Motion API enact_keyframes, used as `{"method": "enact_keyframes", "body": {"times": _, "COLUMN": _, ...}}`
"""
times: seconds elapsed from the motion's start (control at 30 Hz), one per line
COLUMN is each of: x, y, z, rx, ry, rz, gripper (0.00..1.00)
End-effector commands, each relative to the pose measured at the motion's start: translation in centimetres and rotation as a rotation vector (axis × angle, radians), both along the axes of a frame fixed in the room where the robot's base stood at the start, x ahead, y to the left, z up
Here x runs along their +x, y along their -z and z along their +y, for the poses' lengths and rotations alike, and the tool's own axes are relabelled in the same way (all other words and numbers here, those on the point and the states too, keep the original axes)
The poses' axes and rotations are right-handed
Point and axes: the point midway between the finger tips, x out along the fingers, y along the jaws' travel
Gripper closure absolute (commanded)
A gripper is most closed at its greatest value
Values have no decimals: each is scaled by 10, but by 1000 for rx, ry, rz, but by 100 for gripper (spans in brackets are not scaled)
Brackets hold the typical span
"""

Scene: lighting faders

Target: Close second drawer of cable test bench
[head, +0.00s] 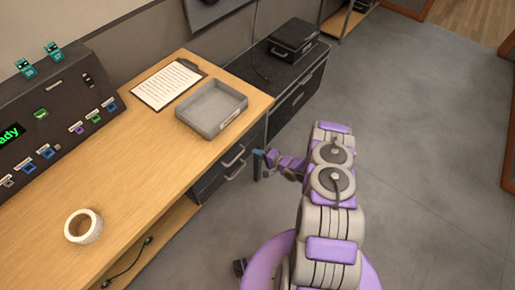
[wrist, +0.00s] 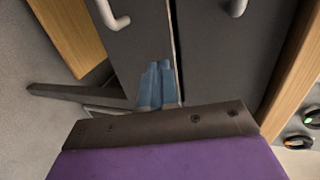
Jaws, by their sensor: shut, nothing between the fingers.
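The cable test bench (head: 150,130) has two dark drawer fronts under the right end of its wooden top. The upper handle (head: 234,155) and lower handle (head: 236,170) show in the head view. In the wrist view the fronts appear side by side: the lower, second drawer (wrist: 140,42) on the left and the upper drawer (wrist: 225,50) on the right, with a narrow seam between. My gripper (head: 261,161) is just right of the fronts. Its blue fingers (wrist: 156,82) are shut and empty, over the second drawer's front near the seam. I cannot tell whether they touch it.
A low dark cabinet (head: 290,95) stands beyond the bench. The floor (head: 420,120) to the right is clear.

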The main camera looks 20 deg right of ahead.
Motion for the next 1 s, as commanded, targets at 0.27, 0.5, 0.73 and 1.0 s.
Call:
{"method": "enact_keyframes", "body": {"times": 0.27, "x": -39, "y": -20, "z": -25, "rx": -21, "ry": 13, "rz": 0, "gripper": 100}}
{"method": "enact_keyframes", "body": {"times": 0.5, "x": -65, "y": -28, "z": -45, "rx": -18, "ry": 12, "rz": 2, "gripper": 100}}
{"method": "enact_keyframes", "body": {"times": 0.73, "x": -72, "y": -29, "z": -62, "rx": -2, "ry": 11, "rz": 1, "gripper": 100}}
{"method": "enact_keyframes", "body": {"times": 1.0, "x": -67, "y": -32, "z": -54, "rx": -47, "ry": 6, "rz": 5, "gripper": 100}}
